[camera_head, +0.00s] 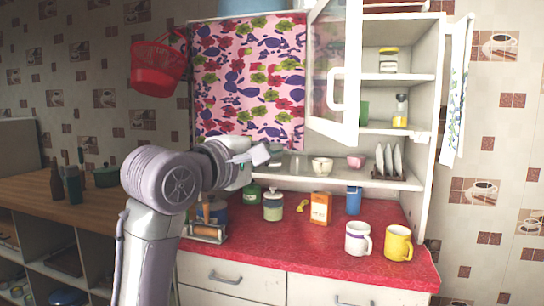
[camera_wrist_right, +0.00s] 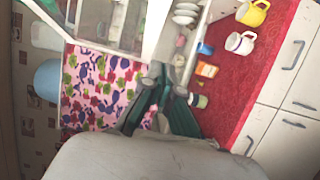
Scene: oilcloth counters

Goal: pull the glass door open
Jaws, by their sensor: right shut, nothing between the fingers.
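The glass door (camera_head: 322,70) of the white wall cupboard stands swung outward, its free edge toward me. Its white frame carries a white handle (camera_head: 337,90) near that edge. Shelves show to the right of the door. In the right wrist view, the glass door (camera_wrist_right: 112,22) is at the top. My right gripper (camera_head: 268,153) is shut and empty, in front of the curtain's lower edge, left of and below the door, apart from the handle. Its dark fingers also show in the right wrist view (camera_wrist_right: 164,80). My left gripper is out of view.
A patterned curtain (camera_head: 250,75) covers the cupboard's left part. Bowls and a plate rack (camera_head: 390,162) are on the low shelf. The red counter (camera_head: 300,243) carries a jar, an orange box (camera_head: 320,208) and two mugs (camera_head: 398,243). A red basket (camera_head: 158,68) hangs at left.

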